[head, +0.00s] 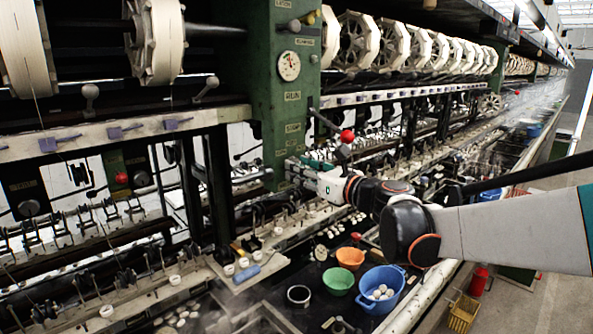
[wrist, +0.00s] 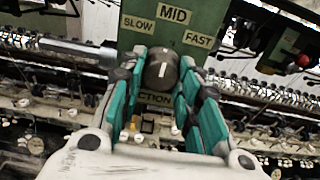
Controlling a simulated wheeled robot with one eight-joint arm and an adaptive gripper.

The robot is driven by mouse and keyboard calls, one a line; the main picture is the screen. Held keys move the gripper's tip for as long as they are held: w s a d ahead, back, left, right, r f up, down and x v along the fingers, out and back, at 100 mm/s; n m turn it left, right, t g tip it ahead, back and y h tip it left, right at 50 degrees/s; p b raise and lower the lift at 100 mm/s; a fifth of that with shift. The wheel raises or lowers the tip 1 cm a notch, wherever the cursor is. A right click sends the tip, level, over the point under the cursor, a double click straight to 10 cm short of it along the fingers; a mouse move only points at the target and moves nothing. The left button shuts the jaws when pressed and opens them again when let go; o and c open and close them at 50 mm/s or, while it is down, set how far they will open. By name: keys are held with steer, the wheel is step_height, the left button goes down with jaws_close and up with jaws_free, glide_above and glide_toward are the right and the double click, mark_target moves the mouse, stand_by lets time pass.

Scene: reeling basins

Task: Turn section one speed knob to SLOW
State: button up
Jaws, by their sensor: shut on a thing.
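The speed knob (wrist: 161,76) is a dark round cylinder on a green panel (wrist: 140,38) in the wrist view. A short white mark on it points up, roughly toward the MID label (wrist: 174,15). The SLOW label (wrist: 139,24) is up-left of the knob and the FAST label (wrist: 198,39) is up-right. My gripper (wrist: 162,66) has its teal-padded fingers on both sides of the knob and is shut on it. In the head view my gripper (head: 302,174) is at the lower part of the green post (head: 287,105); the knob is hidden there.
A red-knobbed lever (head: 347,136) stands out just above my gripper. Blue (head: 381,290), orange (head: 350,257) and green (head: 338,280) basins sit below. A red button (wrist: 303,60) is on a box to the right in the wrist view.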

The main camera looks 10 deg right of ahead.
steer(key=shift+w+r+n+p, duration=0.1)
steer(key=shift+n+p, duration=0.35)
steer(key=shift+n, duration=1.75)
steer(key=shift+r+n+p, duration=0.1)
steer(key=shift+n+p, duration=0.3)
steer(key=shift+n, duration=1.8)
steer(key=o, duration=1.1)
steer(key=shift+f, duration=0.1)
steer(key=shift+c, duration=0.2)
steer(key=v, duration=1.2)
